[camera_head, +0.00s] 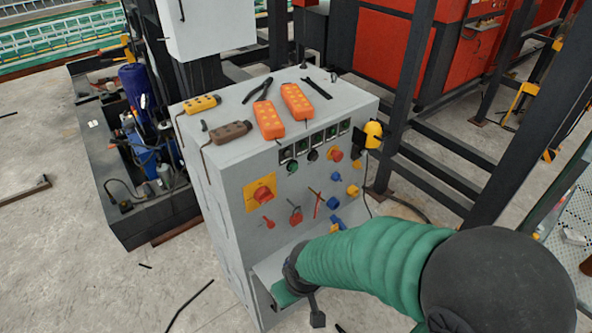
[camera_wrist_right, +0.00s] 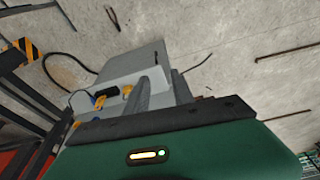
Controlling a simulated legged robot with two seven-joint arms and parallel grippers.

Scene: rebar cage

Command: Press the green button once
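The grey control cabinet (camera_head: 225,185) stands in the middle of the head view, with several buttons and switches on its front panel. My right arm, in a green sleeve, reaches in from the right. My right gripper (camera_head: 317,318) is low at the cabinet's front, below the buttons and mostly hidden by the wrist. My left gripper is out of view.
Orange pendants (camera_head: 269,120) and black pliers (camera_head: 258,90) lie on the cabinet top. A red emergency-type knob (camera_head: 336,156), a yellow switch plate (camera_head: 261,191) and blue knobs (camera_head: 333,203) share the panel. Dark steel posts (camera_head: 404,95) stand to the right. Concrete floor (camera_head: 60,250) is open at left.

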